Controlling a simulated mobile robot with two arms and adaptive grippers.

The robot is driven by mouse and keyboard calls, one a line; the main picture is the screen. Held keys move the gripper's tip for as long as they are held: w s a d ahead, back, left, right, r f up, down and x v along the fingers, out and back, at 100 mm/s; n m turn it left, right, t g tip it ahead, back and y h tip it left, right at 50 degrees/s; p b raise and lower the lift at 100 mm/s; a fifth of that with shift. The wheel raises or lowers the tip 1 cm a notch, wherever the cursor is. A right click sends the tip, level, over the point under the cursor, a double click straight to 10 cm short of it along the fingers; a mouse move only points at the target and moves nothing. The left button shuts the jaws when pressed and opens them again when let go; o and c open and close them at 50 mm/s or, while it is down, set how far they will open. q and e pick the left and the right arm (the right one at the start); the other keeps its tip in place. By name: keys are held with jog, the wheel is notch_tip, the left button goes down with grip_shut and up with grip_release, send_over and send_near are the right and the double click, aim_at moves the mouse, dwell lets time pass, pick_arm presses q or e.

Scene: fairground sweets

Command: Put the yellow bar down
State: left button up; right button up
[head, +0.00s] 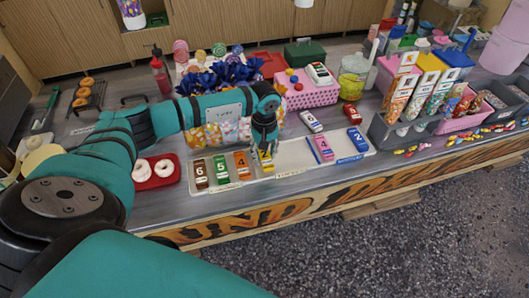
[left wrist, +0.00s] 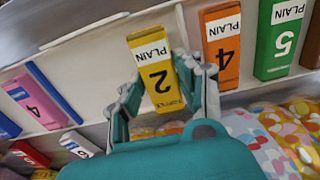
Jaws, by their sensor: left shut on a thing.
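The bar is over the pale tray (head: 289,160), just right of the orange bar (head: 241,165) in the head view. I cannot tell whether it touches the tray floor. The gripper hides part of the bar in the head view. My right gripper is not in view.
Green (head: 221,170) and brown (head: 201,174) bars lie left of the orange one. Pink (head: 322,148) and blue (head: 357,139) bars lie to the right, with tray floor free between. Patterned bags (head: 213,134) stand behind. A red tray with doughnuts (head: 155,184) is at left.

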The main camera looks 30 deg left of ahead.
aim_at(265, 154)
pick_arm(q)
jog(key=shift+f+b, duration=0.4)
jog(key=o, duration=1.2)
jog(key=shift+r, duration=0.1)
jog(key=shift+r+p, duration=0.7)
jog(key=shift+p, duration=0.2)
jog(key=shift+w+r+b, duration=0.15)
jog(key=shift+r+b, duration=0.15)
jog(key=shift+b, duration=0.1)
jog(key=shift+r+b, duration=1.5)
jog(key=shift+r, duration=4.05)
